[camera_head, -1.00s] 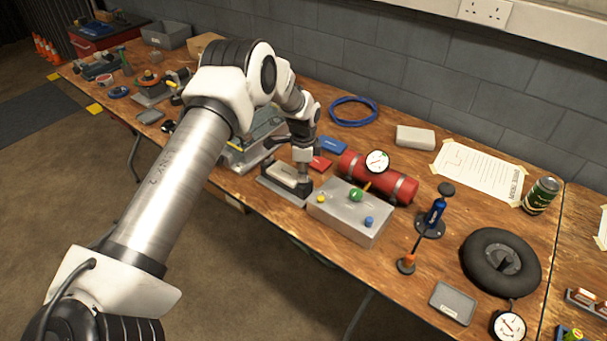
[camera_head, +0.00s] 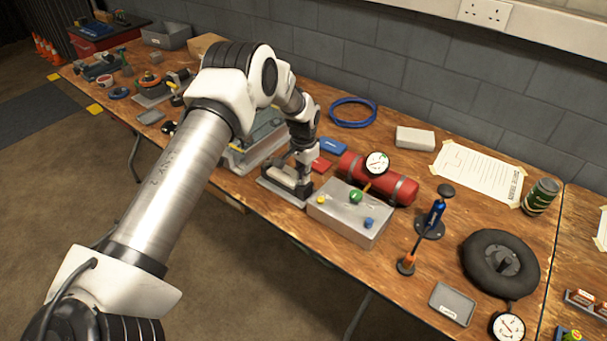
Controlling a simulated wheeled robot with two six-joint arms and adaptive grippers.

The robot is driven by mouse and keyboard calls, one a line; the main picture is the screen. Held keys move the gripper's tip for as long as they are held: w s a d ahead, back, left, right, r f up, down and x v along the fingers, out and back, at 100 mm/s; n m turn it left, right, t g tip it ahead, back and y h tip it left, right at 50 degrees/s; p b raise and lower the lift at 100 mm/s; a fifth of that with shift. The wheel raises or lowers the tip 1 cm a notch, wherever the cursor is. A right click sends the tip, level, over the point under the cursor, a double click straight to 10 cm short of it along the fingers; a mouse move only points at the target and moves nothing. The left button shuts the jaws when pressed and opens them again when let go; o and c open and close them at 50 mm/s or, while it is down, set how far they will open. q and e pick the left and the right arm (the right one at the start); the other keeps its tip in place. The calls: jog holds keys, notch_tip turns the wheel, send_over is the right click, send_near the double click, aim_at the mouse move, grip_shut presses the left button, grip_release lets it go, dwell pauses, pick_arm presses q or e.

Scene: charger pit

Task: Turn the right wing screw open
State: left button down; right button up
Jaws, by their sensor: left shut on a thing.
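My left gripper (camera_head: 300,186) points down at a low grey fixture (camera_head: 273,188) on the bench, just left of the silver valve block. Its fingers are shut at the fixture's right part. The right wing screw is hidden between the fingers and cannot be made out by itself. My right gripper is not in view.
The silver block (camera_head: 348,222) with yellow, green and blue knobs stands close right of the gripper. A red cylinder (camera_head: 395,185) with a gauge lies behind it. A grey-green case (camera_head: 262,139) stands behind the fixture.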

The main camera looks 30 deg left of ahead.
pick_arm(q)
jog(key=shift+s+f+n, duration=0.25)
jog(key=shift+n, duration=0.35)
jog(key=c, duration=1.5)
grip_release()
jog(key=shift+o, duration=0.9)
jog(key=shift+w, duration=0.15)
jog(key=shift+r, duration=0.15)
notch_tip(320, 180, up, 12)
